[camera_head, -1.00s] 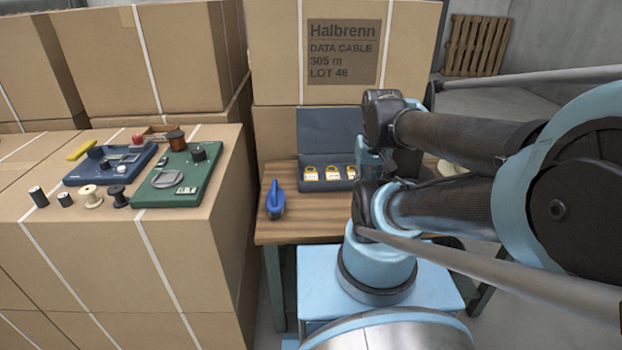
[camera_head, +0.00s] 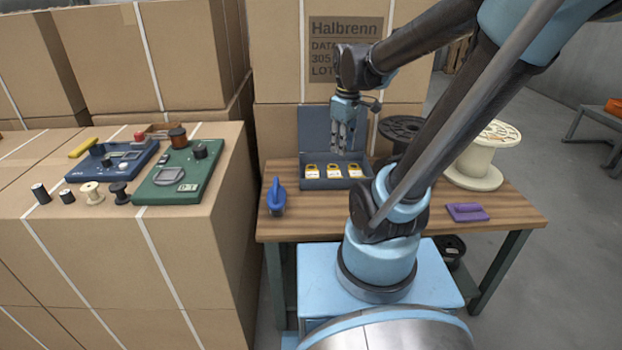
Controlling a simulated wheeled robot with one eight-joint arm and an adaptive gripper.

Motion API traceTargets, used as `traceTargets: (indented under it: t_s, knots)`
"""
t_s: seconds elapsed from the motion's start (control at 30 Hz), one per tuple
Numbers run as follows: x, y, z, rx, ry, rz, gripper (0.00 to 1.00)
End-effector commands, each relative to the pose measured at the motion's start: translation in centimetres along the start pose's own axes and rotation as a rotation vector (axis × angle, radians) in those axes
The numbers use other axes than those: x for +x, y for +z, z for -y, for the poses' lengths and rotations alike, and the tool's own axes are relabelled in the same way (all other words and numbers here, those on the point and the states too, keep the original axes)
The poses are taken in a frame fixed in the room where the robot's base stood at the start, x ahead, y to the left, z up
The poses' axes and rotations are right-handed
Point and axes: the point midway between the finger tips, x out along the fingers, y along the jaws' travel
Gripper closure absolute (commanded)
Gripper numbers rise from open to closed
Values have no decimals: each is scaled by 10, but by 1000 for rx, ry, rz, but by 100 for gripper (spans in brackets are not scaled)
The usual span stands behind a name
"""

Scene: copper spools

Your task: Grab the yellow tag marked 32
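Three yellow tags with white faces sit in a row in an open grey case (camera_head: 341,184) on the wooden table: a left tag (camera_head: 312,171), a middle tag (camera_head: 333,171) and a right tag (camera_head: 355,171). Their markings are too small to read, so I cannot tell which is 32. My gripper (camera_head: 342,150) points down just above the case, in front of its raised lid and over the middle to right tags. Its two fingers look slightly apart with nothing between them. It appears clear of the tags.
A blue tool (camera_head: 276,198) stands left of the case. A black spool (camera_head: 400,130), a cream spool (camera_head: 480,158) and a purple block (camera_head: 467,212) are on the table's right side. Cartons at left carry a blue board (camera_head: 112,160) and a green board (camera_head: 180,175).

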Motion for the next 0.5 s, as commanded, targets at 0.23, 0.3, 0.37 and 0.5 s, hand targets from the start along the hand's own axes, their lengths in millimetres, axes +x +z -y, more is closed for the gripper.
traceTargets:
  t_s: [0.23, 0.3, 0.37, 0.5]
  knots:
    - [2, -64, -12, -316, -32, 24, 77]
    - [5, -80, -13, -403, -42, 30, 77]
    - [7, -95, -14, -472, -50, 34, 77]
    - [14, -121, -14, -605, -65, 42, 77]
